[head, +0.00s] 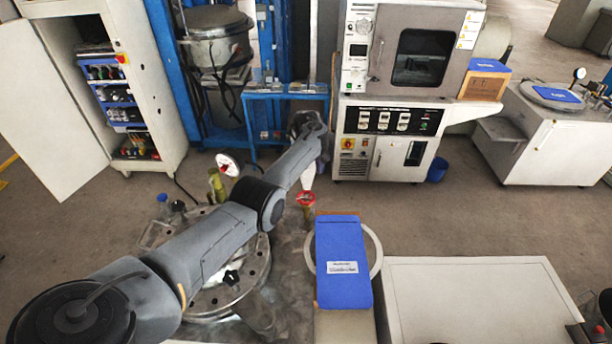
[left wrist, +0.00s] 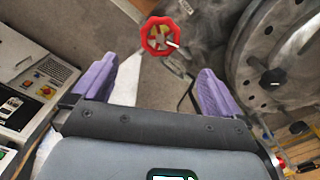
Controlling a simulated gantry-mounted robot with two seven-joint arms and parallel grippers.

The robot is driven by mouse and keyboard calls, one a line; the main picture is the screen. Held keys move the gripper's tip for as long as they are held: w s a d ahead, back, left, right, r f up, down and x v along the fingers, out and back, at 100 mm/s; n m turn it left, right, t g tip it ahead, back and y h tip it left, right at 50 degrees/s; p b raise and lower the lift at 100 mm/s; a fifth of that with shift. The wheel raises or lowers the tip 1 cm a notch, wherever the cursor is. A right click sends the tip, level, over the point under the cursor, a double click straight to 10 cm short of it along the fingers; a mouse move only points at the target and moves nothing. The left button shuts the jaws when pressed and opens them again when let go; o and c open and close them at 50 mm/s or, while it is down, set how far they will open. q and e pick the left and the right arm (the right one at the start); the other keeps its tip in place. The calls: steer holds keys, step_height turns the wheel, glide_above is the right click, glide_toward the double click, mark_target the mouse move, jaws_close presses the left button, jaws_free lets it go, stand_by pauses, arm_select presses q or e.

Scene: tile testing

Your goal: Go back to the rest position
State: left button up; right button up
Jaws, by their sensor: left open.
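My left arm reaches from the lower left across a round metal vessel (head: 258,262) in the head view. The bolted vessel rim (left wrist: 248,75) lies right of the fingers. My right gripper cannot be made out.
A blue-topped box (head: 342,250) stands right of the vessel, beside a white table (head: 470,290). A dial gauge (head: 228,165) rises at the vessel's far left. A cabinet oven (head: 400,120) and blue frame stand behind. Open floor (head: 450,215) lies between.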

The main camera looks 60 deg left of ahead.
stand_by(0.5)
